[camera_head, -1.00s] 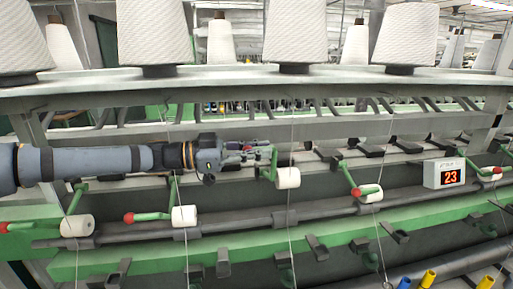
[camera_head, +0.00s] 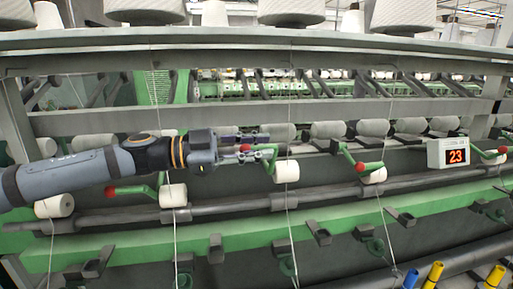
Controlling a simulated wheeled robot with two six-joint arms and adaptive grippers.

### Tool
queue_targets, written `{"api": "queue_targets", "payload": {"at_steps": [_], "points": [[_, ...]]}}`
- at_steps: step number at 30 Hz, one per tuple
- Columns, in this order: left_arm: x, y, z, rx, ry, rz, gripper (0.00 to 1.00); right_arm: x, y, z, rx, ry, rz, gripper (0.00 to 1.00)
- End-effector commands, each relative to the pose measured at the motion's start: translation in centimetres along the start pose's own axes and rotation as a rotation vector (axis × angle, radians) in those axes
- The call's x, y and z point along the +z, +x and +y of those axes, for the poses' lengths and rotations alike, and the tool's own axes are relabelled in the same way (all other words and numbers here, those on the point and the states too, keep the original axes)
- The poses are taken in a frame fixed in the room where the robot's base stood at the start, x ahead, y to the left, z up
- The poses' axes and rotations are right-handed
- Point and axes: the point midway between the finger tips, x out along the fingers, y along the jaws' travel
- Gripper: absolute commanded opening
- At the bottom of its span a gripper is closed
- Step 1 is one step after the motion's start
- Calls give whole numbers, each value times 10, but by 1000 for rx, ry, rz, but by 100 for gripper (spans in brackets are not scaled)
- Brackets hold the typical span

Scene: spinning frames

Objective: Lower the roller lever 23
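My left gripper (camera_head: 257,148) comes in from the left at the middle of the machine. Its fingers are at the red knob (camera_head: 246,149) of a green lever (camera_head: 272,160), which carries a white roller (camera_head: 286,172). The knob shows between the fingers; whether they press on it is too small to tell. A white box with a red display reading 23 (camera_head: 456,156) is on the machine at the right. Which lever that number marks is unclear. My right gripper is not in view.
Similar levers with red knobs and white rollers stand at the left (camera_head: 174,195) and right (camera_head: 374,175). A dark bar (camera_head: 255,203) and a green rail (camera_head: 130,252) run below. Thin threads hang down in front. White cones (camera_head: 292,10) stand on the shelf above.

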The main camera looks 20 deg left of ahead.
Motion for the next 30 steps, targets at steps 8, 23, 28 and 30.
{"api": "queue_targets", "payload": {"at_steps": [8, 23, 28, 30], "points": [[0, 0, 0, 0, -1, 0, 36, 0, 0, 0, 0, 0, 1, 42], [-48, 0, -34, 1, 5, -7, 36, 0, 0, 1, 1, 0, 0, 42], [-71, 0, -50, 0, 2, -3, 36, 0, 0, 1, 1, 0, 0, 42], [-77, 0, -54, 0, 2, -2, 36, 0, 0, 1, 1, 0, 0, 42]]}}
